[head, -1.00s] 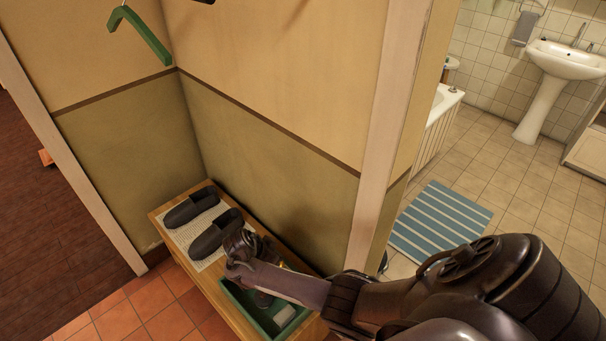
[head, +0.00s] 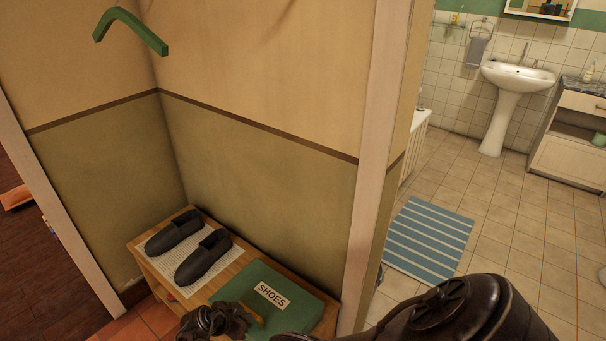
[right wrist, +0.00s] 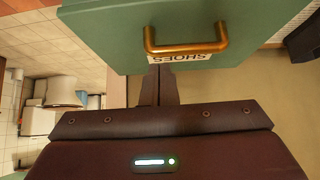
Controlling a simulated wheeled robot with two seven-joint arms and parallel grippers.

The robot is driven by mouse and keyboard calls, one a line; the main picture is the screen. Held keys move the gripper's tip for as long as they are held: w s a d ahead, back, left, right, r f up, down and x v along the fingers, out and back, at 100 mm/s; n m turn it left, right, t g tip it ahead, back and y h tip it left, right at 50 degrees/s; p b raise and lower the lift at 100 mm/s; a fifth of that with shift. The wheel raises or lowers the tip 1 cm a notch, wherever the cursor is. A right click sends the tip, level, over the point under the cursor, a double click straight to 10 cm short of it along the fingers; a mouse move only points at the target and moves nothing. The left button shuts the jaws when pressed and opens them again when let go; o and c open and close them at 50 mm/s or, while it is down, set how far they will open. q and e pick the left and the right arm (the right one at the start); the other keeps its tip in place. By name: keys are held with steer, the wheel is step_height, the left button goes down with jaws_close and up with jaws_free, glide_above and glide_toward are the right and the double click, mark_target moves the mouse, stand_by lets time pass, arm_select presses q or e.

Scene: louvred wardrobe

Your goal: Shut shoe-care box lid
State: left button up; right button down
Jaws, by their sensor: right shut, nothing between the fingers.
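The green shoe-care box lid (head: 290,313), with a pale "SHOES" label (head: 271,294), lies down over the box at the right end of the wooden bench. The inside of the box is hidden. A brass handle (right wrist: 187,47) on the lid shows large in the right wrist view, with the label upside down beside it. My right gripper (head: 222,320) is shut and empty, in front of the lid near the handle. In the right wrist view its fingers (right wrist: 158,82) point at the green lid; whether they touch it is unclear. My left gripper is not in view.
Two dark shoes (head: 188,247) stand on a pale mat (head: 166,267) on the bench (head: 138,252), left of the box. Walls close in the bench's back and left. A white post (head: 372,190) stands right of the box. A green hanger (head: 130,30) hangs above.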

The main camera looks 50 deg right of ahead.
mark_target(251, 332)
steer(key=shift+a+f+b, duration=0.3)
steer(key=shift+f+b, duration=0.5)
steer(key=shift+f, duration=0.2)
steer(key=shift+a+f+b, duration=0.3)
steer(key=shift+f+b, duration=0.55)
steer(key=shift+f, duration=0.1)
steer(key=shift+a+f+b, duration=0.3)
steer(key=shift+f+b, duration=0.5)
steer(key=shift+f, duration=0.2)
steer(key=shift+s+a, duration=0.1)
